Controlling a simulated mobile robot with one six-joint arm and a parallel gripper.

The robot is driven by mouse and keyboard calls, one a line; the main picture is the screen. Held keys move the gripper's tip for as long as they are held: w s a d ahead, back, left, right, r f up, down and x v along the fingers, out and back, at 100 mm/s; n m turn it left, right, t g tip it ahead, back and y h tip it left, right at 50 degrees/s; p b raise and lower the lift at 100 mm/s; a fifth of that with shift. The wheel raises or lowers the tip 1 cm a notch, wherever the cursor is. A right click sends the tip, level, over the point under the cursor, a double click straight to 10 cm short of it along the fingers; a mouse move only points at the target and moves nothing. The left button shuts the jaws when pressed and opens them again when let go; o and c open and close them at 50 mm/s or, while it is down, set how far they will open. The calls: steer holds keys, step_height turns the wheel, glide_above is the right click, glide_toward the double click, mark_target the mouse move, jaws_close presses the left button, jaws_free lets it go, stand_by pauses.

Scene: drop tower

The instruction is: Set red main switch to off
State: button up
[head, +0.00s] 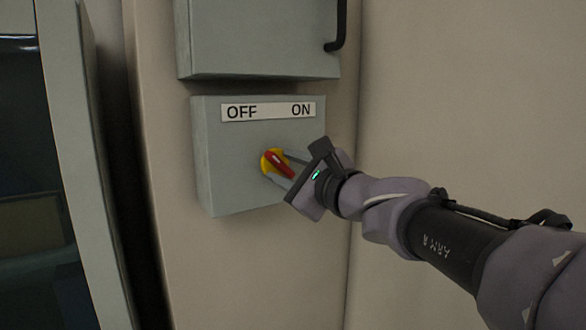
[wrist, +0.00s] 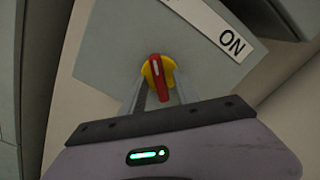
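The red main switch handle (head: 279,164) sits on a round yellow base (head: 265,161) on the front of a grey box. In the head view the handle slants, its upper end to the left, on the side of the word OFF, and its lower end to the right. My gripper (head: 277,166) is at the switch, with one finger on each side of the handle. In the wrist view the red handle (wrist: 158,80) stands between the fingers (wrist: 159,88), with gaps visible on both sides. Contact at the fingertips cannot be made out.
A white label (head: 268,111) above the switch reads OFF at left and ON at right. Another grey cabinet (head: 255,40) with a black handle (head: 338,25) hangs just above. A dark glazed door or frame (head: 75,150) stands at left. The wall at right is bare.

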steer(key=v, duration=1.7)
steer(key=shift+s+d, duration=0.15)
steer(key=s+a+f+n+g+h+b, duration=0.1)
steer(key=s+a+f+n+g+b, duration=0.15)
steer(key=f, duration=0.55)
steer(key=s+a+f+n+g+b, duration=0.1)
steer(key=s+f+n+g+b, duration=0.15)
steer(key=f, duration=0.55)
steer(key=s+d+f+n+g+h+b, duration=0.2)
steer(key=s+f+n, duration=0.3)
steer(key=f, duration=0.6)
steer(key=s+d+f+n+g+h+b, duration=0.2)
steer(key=s+d+f+n+h, duration=0.2)
steer(key=f, duration=0.7)
steer(key=s+n+h, duration=0.1)
steer(key=s, duration=0.1)
steer(key=shift+s+f+n+b, duration=0.3)
steer(key=shift+s+f+b, duration=0.05)
steer(key=shift+o, duration=0.2)
